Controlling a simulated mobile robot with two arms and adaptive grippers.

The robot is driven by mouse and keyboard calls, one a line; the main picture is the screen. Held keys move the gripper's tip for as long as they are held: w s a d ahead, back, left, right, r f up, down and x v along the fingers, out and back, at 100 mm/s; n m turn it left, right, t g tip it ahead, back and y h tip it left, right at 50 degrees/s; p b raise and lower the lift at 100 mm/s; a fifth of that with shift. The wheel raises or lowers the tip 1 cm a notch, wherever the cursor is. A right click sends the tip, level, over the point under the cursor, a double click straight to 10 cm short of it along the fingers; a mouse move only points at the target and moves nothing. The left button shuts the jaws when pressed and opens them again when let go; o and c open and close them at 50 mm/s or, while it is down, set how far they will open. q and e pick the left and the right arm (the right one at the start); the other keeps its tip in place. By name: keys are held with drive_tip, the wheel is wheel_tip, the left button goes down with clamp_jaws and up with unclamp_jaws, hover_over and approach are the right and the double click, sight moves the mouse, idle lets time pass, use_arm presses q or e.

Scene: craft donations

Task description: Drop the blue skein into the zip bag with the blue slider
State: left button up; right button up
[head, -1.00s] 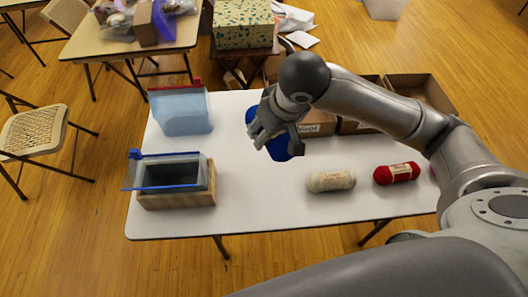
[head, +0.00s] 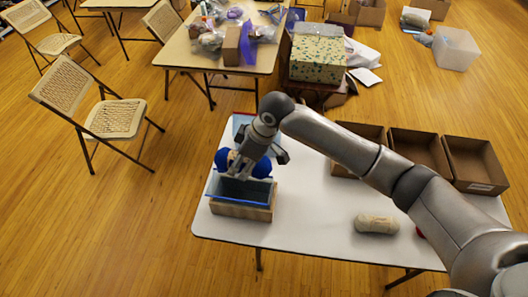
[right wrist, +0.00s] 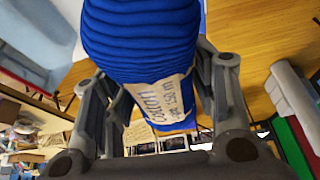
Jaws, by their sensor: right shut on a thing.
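The blue skein (head: 262,168) is held in my right gripper (head: 240,168), which is shut on it. In the right wrist view the skein (right wrist: 140,45) fills the space between the fingers, its paper label facing the camera. The zip bag with the blue slider (head: 215,187) stands open in a wooden holder (head: 242,211) on the white table. The skein appears above the bag's mouth, toward its back edge; the exact height is unclear. My left gripper is not in view.
A second zip bag with a red edge (head: 241,119) is mostly hidden behind my gripper. A cream skein (head: 377,224) lies on the table (head: 310,237); a red skein (head: 419,233) is mostly behind my arm. Cardboard boxes (head: 417,146) line the back right.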

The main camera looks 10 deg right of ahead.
drive_tip(key=shift+w+a+n, duration=0.15)
drive_tip(key=shift+a+n, duration=0.35)
drive_tip(key=shift+a, duration=0.25)
drive_tip(key=shift+a+f+g, duration=0.1)
drive_tip(key=shift+f+g, duration=0.1)
drive_tip(key=shift+g, duration=0.1)
use_arm(q)
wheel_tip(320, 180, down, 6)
drive_tip(key=b, duration=0.6)
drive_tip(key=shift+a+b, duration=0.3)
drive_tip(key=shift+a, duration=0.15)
use_arm(e)
wheel_tip(320, 180, down, 6)
drive_tip(key=shift+f, duration=0.25)
drive_tip(key=o, duration=1.1)
